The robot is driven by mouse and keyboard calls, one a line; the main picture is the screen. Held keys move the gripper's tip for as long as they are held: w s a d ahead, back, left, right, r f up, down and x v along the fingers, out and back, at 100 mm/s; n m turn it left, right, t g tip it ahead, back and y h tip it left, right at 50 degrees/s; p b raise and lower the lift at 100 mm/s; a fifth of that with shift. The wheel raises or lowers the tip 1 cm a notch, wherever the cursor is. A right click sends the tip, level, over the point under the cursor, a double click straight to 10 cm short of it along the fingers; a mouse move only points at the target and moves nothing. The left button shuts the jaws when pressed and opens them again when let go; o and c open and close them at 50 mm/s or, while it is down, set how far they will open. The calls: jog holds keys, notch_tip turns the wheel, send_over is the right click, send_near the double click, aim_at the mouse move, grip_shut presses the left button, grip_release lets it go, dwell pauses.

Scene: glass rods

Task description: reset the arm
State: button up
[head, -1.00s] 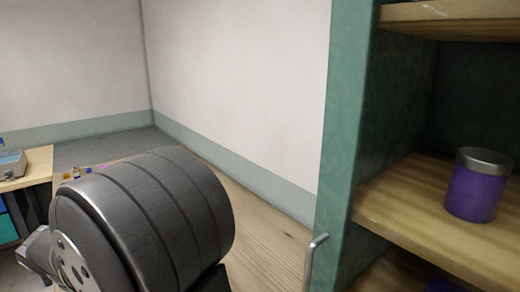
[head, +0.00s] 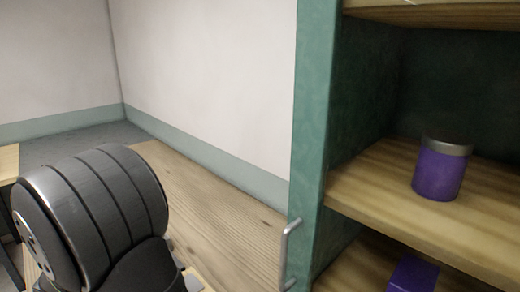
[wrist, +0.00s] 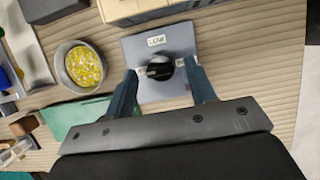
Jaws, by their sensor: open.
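My gripper (wrist: 160,88) shows in the wrist view with its two blue-grey fingers spread apart. It is open, with nothing held between the fingers. Beyond the fingertips is a grey-blue plate with a black knob (wrist: 160,67) and a small white label. I cannot tell how far the fingers are above the plate. In the head view my own dark arm link fills the lower left, and my gripper is out of sight there.
The wrist view shows a bowl of yellow pieces (wrist: 82,66), a green sheet (wrist: 72,119) and a pale box (wrist: 135,8) on a wooden surface. In the head view, a green shelf unit (head: 309,130) at right holds a purple jar (head: 438,174) and a purple box (head: 412,275).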

jog(key=v, duration=1.7)
jog(key=x, duration=1.7)
jog(key=shift+f, duration=0.1)
jog(key=m+g+h, duration=0.1)
jog(key=m, duration=0.2)
jog(key=shift+w+a+m, duration=0.1)
jog(key=shift+w+m, duration=0.05)
jog(key=shift+m, duration=0.25)
jog(key=m+g, duration=0.1)
jog(key=m, duration=0.3)
jog(key=shift+w+m+g, duration=0.2)
jog(key=shift+m+g, duration=0.1)
jog(key=shift+g, duration=0.1)
jog(key=m+g, duration=0.1)
jog(key=m, duration=0.3)
jog(key=shift+w+g, duration=0.15)
jog(key=shift+g, duration=0.25)
jog(key=shift+w+m+g, duration=0.1)
jog(key=shift+m+g, duration=0.5)
jog(key=shift+m, duration=1.4)
